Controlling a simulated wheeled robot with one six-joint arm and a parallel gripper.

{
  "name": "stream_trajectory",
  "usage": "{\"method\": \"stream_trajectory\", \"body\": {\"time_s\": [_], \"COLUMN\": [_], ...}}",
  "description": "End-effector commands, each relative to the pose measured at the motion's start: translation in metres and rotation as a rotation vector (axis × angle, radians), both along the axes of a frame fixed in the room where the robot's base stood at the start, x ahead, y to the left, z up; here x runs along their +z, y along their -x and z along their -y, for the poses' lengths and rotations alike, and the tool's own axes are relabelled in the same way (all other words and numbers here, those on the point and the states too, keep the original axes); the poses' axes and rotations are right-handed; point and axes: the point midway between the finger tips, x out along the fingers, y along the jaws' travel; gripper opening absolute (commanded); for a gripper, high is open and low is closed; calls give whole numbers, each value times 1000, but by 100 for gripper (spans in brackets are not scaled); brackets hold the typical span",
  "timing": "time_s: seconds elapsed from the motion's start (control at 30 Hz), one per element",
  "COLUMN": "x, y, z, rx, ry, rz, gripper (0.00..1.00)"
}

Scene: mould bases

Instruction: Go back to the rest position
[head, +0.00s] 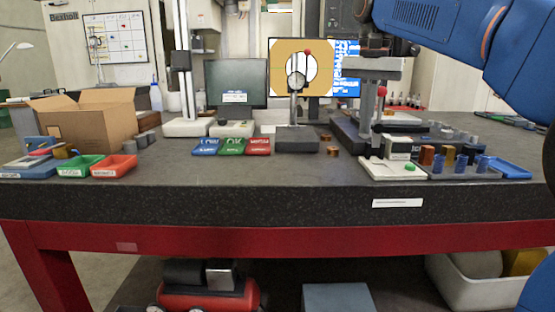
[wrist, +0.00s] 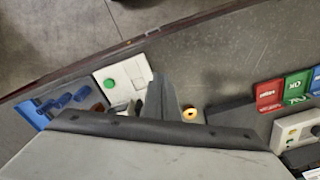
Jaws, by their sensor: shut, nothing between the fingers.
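My gripper (head: 376,148) hangs fingers down at the right side of the bench, at the end of my blue arm. It is close to the white box with a green button (head: 393,169); I cannot tell whether it touches it. In the wrist view my gripper (wrist: 163,88) shows shut fingers with nothing held, beside the white box (wrist: 124,76). A small brass-coloured ring piece (wrist: 190,114) lies on the bench just right of the fingers.
Blue, green and red labelled trays (head: 231,146) lie mid-bench beside a dial gauge stand (head: 297,138). A rack with blue pegs (head: 460,166) stands right of the white box. A cardboard box (head: 85,122) is at left. The bench's front middle (head: 250,182) is clear.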

Motion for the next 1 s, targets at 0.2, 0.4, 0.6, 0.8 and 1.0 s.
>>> {"method": "stream_trajectory", "body": {"time_s": [0.2, 0.4, 0.6, 0.8, 1.0], "x": [-15, -39, -84, -136, -196], "y": [20, 50, 94, 140, 186], "z": [9, 22, 38, 52, 63], "rx": [34, 88, 166, 245, 323], "ry": [-2, -3, 4, 19, 42], "rz": [29, 71, 134, 197, 260], "gripper": [0, 0, 0, 0, 0]}}
